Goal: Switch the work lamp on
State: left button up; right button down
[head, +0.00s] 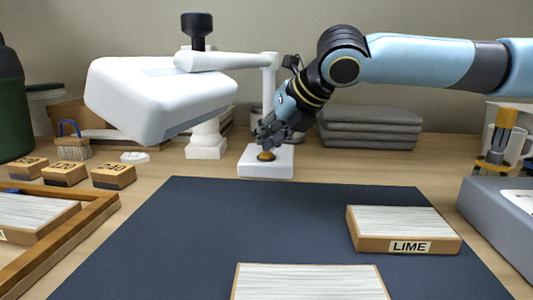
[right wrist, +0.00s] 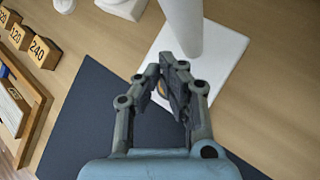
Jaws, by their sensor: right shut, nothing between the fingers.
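The white work lamp (head: 160,98) has a wide head at the left and a jointed arm running to a post. A white base block (head: 252,168) carries a dark, amber-topped round button (head: 266,156). My right gripper (head: 266,138) is shut and empty, pointing down with its fingertips just over the button; I cannot tell if they touch it. In the right wrist view its fingers (right wrist: 173,88) hide most of the button, with a bit of amber between them. The white base (right wrist: 222,58) shows behind. No glow shows from the lamp head. My left gripper is not in view.
A dark mat (head: 230,225) covers the middle, with a LIME sample block (head: 405,228) and another block in front. Numbered sanding blocks (head: 113,175) and a wooden tray (head: 90,232) are at left. Folded grey cloths (head: 370,127) lie behind; a grey box (head: 500,215) is at right.

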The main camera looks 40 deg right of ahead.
aim_at(267, 153)
jog(key=shift+f, duration=0.25)
jog(key=shift+r, duration=0.9)
notch_tip(267, 153, up, 4)
jog(key=shift+r+p, duration=0.2)
jog(key=shift+p, duration=1)
jog(key=shift+r, duration=0.8)
